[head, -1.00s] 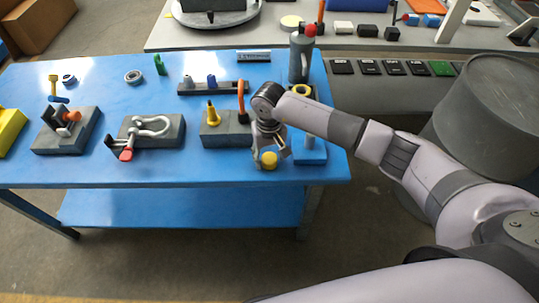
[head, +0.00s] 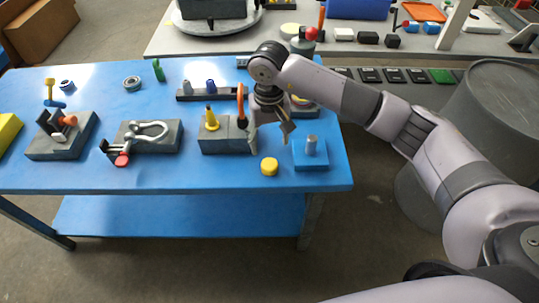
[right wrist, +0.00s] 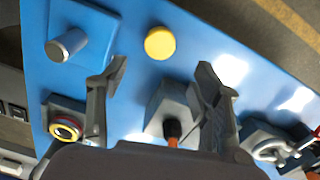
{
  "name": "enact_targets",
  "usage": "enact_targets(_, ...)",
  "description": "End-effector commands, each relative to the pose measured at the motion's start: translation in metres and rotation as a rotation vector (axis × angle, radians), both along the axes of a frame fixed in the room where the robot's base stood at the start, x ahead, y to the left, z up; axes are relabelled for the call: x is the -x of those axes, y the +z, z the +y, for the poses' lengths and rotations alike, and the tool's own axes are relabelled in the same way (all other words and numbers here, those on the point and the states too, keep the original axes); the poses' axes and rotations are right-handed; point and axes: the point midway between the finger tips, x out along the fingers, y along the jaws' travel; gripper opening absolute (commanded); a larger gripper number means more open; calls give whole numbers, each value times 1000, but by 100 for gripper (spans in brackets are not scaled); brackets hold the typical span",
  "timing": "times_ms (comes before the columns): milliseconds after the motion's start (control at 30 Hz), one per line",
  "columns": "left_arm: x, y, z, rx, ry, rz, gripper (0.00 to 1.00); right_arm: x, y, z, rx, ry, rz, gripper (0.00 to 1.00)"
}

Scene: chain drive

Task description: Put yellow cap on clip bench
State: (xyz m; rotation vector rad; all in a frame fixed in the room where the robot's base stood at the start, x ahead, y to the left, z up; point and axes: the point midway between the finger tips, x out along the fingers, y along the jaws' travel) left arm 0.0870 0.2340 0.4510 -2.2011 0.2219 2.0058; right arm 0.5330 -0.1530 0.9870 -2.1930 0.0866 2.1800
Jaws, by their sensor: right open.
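The yellow cap (head: 269,166) lies on the blue table near its front edge; it also shows in the right wrist view (right wrist: 160,43). My right gripper (head: 272,134) is open and empty, above and behind the cap, apart from it. In the right wrist view its two fingers (right wrist: 161,75) are spread, with the cap beyond the tips. My left gripper is not in view.
A blue block with a grey post (head: 310,150) stands right of the cap. A grey block with a shackle (head: 165,141) and another grey block (head: 62,146) stand to the left. A dark rack (head: 205,94) lies behind. The table's front edge is close to the cap.

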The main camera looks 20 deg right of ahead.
Motion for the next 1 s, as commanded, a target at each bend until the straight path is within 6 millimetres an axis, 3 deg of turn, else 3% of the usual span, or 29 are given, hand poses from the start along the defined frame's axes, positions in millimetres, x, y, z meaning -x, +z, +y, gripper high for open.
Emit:
enact_targets(233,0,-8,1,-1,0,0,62,0,23,0,1,0,1,59)
enact_targets(767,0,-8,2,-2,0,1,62,1,24,2,-5,-1,3,59)
enact_targets(867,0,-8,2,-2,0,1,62,6,18,19,-71,-12,10,59)
enact_targets(967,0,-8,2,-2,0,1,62,22,10,64,-245,-51,38,59)
enact_targets(1000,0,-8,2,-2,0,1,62,31,9,88,-345,-80,60,59)
